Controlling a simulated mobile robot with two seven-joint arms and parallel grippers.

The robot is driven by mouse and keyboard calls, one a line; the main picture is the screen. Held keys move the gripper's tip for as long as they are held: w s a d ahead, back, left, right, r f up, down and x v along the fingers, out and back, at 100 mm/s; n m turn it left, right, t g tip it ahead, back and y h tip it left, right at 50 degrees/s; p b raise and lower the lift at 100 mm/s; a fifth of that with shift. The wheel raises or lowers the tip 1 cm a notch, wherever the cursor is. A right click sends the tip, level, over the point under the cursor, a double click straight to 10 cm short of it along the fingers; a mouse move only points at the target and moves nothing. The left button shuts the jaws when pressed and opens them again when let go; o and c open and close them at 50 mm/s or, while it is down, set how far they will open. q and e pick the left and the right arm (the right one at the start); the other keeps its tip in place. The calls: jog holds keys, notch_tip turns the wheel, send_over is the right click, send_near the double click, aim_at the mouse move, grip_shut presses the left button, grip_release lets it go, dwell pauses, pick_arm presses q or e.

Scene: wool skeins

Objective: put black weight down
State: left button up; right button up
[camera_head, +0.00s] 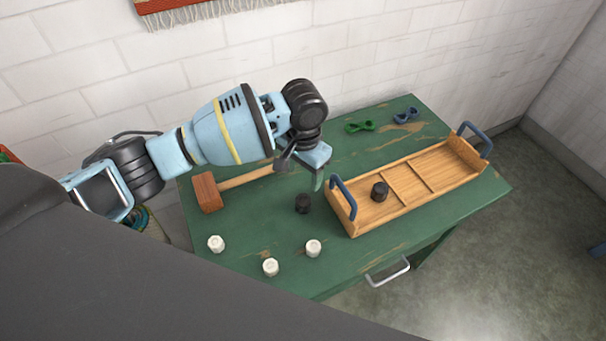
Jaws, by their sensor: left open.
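One black weight (303,203) stands on the green table (350,254), just left of the wooden tray's near end. A second black weight (379,191) sits inside the wooden tray (392,211), in the left compartment. My left gripper (302,174) is open, above the table and a little above the first black weight in the picture. Nothing shows between its fingers, and it appears apart from that weight. My right gripper is not in view.
Three white weights (313,248) stand along the table's near left. A wooden mallet (207,192) lies under my left arm. Green (360,127) and blue (406,115) skeins lie at the back. The tray has raised blue handles (343,196).

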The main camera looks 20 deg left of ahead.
aim_at(303, 199)
pick_arm(q)
jog(key=n, duration=0.1)
jog(key=f+n, duration=0.1)
jog(key=n, duration=0.1)
jog(key=f+n, duration=0.1)
jog(key=shift+w+f, duration=0.25)
notch_tip(303, 199, down, 2)
jog(key=n, duration=0.5)
jog(key=shift+w+f, duration=0.1)
jog(key=shift+w, duration=0.05)
jog(key=shift+f, duration=1.3)
jog(key=shift+s+f+b, duration=0.2)
jog(key=shift+f+b, duration=0.1)
jog(key=shift+f, duration=1)
jog(key=shift+s+f+b, duration=0.15)
jog(key=shift+f+b, duration=0.15)
jog(key=shift+f, duration=1)
